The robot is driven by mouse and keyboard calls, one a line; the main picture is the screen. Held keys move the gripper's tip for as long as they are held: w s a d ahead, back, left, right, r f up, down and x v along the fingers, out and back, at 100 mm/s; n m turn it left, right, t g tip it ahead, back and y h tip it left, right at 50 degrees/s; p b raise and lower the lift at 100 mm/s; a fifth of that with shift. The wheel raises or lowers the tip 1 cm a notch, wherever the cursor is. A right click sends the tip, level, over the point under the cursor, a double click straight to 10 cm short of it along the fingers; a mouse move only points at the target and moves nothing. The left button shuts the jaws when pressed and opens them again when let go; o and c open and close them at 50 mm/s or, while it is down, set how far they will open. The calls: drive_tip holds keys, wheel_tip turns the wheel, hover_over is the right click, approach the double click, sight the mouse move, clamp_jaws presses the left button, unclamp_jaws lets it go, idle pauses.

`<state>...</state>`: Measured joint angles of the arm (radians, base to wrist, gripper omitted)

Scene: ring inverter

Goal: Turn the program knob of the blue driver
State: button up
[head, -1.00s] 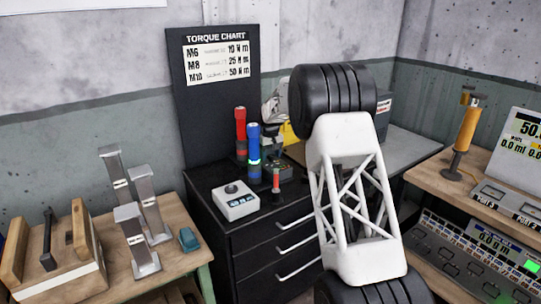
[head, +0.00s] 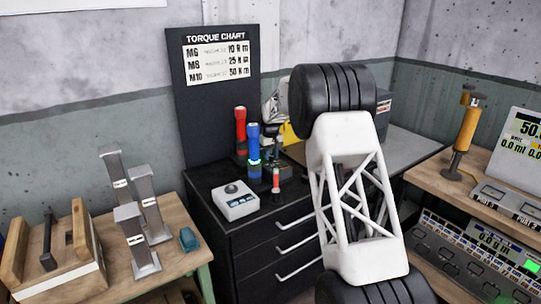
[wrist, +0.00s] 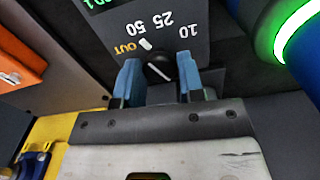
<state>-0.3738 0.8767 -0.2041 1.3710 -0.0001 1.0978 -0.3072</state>
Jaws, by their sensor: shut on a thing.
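The program knob (wrist: 158,68) is a round black dial with a white pointer line, on a dark panel marked 10, 25, 50 and OUT. My gripper (wrist: 159,78) is shut on it, with one blue finger on each side. The pointer slants from upper left to lower right. The blue driver (head: 254,150) stands upright on the black cabinet in the head view. Its green glowing ring also shows at the top right of the wrist view (wrist: 292,32). In the head view my arm hides part of the panel area.
A red driver (head: 240,128) stands close to the blue one. A white box with a round top button (head: 235,200) sits in front, near a small red-topped item (head: 276,180). The torque chart board (head: 187,110) rises behind. An orange part (wrist: 22,58) shows at left in the wrist view.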

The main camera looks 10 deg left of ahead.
drive_tip(key=n, duration=0.4)
drive_tip(key=shift+n, duration=1.5)
drive_tip(key=o, duration=0.9)
drive_tip(key=shift+r, duration=3.9)
